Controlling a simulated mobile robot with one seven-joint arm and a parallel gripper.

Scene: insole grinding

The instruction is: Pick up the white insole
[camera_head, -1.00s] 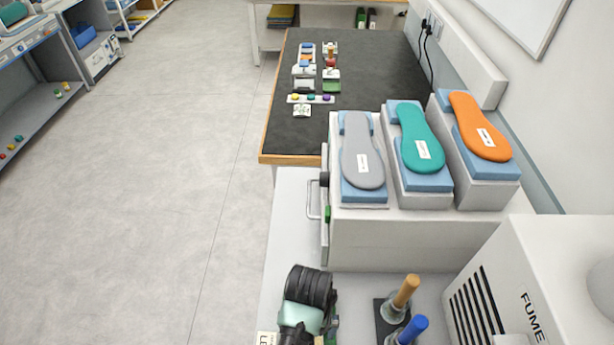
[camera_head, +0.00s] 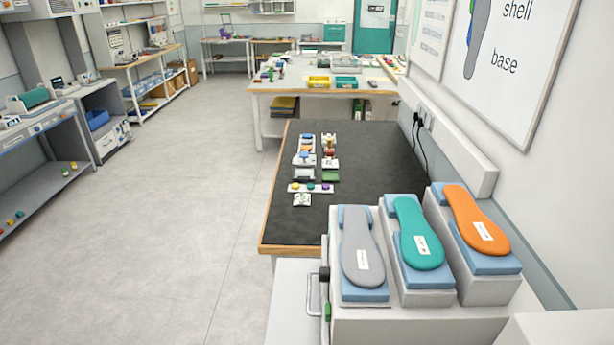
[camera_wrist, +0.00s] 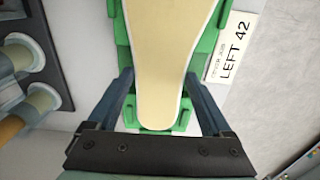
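The insole in the wrist view (camera_wrist: 163,60) has a cream top and a thin white rim. It lies in a green holder (camera_wrist: 123,40), narrow end toward my gripper; its far end is cut off by the top edge. My gripper (camera_wrist: 160,77) is open, with one dark finger on each side of the narrow end. The fingers are close to the insole's edges; I cannot tell whether they touch. The head view shows neither this insole nor my gripper.
A label reading "LEFT 42" (camera_wrist: 230,47) lies beside the holder. Round-handled tools (camera_wrist: 25,55) stand at the left. In the head view, grey (camera_head: 362,250), teal (camera_head: 417,235) and orange (camera_head: 474,220) insoles rest on blocks. A dark-topped bench (camera_head: 370,190) lies beyond.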

